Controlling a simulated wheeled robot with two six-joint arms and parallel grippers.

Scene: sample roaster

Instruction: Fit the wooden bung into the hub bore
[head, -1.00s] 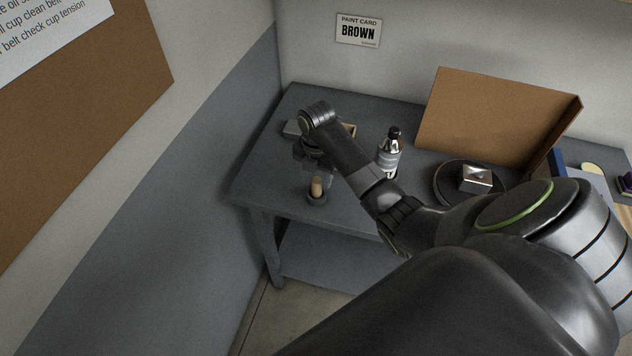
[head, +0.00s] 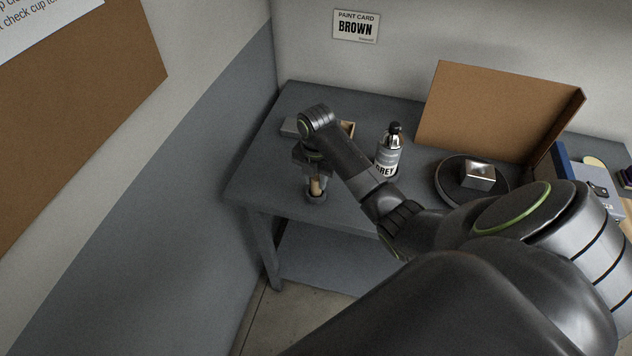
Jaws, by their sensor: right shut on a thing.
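The wooden bung (head: 316,187) is a small light-tan upright plug near the left front of the grey table. Its lower end is at a dark round holder (head: 316,198), which looks like a ring around its foot. I cannot tell whether this holder is the hub, nor how deep the bung sits. My right gripper (head: 315,183) points down over the bung and is shut on it, its fingers partly hiding the wood. My left gripper is not in view.
A grey-labelled bottle (head: 387,155) stands right of my right forearm. Behind the wrist are a flat grey block (head: 290,128) and a wooden box (head: 348,128), partly hidden. A dark round plate (head: 447,184) carries a metal block (head: 479,176). An open cardboard box (head: 490,110) stands behind.

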